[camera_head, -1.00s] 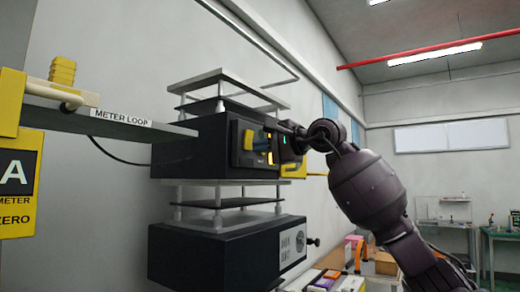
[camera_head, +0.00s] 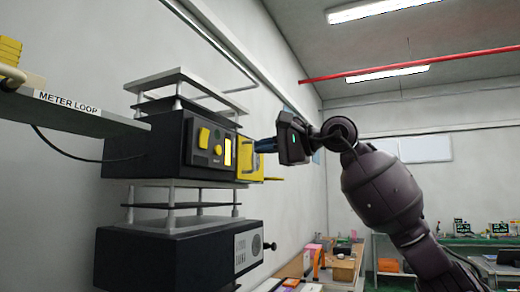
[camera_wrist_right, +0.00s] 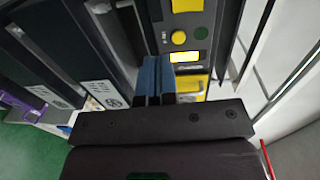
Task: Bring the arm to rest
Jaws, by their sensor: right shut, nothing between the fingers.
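My right gripper (camera_head: 264,145) is shut and empty. In the head view it stands to the right of the upper black device (camera_head: 150,150), clear of the yellow lever (camera_head: 204,137) on its front panel. Its blue fingertips overlap the space in front of the yellow box (camera_head: 248,158); I cannot tell the gap. In the right wrist view the closed blue fingers (camera_wrist_right: 157,78) point toward the panel, below the yellow lever (camera_wrist_right: 186,7) and the round yellow button (camera_wrist_right: 179,37). My left gripper is not in view.
A lower black device (camera_head: 180,255) stands beneath. A shelf marked METER LOOP (camera_head: 75,110) juts out at left. A workbench (camera_head: 345,270) with small items lies behind my right arm. The air above the arm, below the red pipe (camera_head: 420,66), is free.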

